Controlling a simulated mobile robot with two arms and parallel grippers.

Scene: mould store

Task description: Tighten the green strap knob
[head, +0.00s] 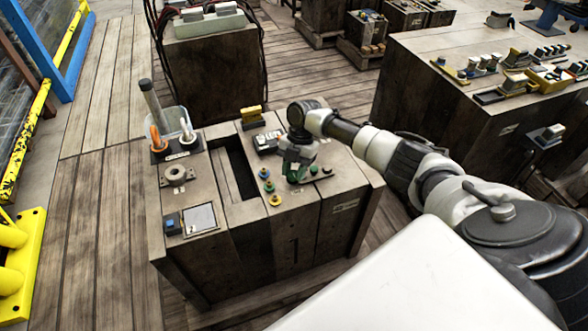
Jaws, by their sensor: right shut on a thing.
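The green strap knob (291,174) is at the top of the wooden cabinet (243,211), on its right part. It is largely hidden by my right gripper (295,166), which reaches in from the right and points down. The right gripper is shut on the green knob. Because the fingers cover it, I cannot tell how far the knob is turned. My left gripper is not in view.
A dark slot (232,168) runs along the cabinet's middle.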

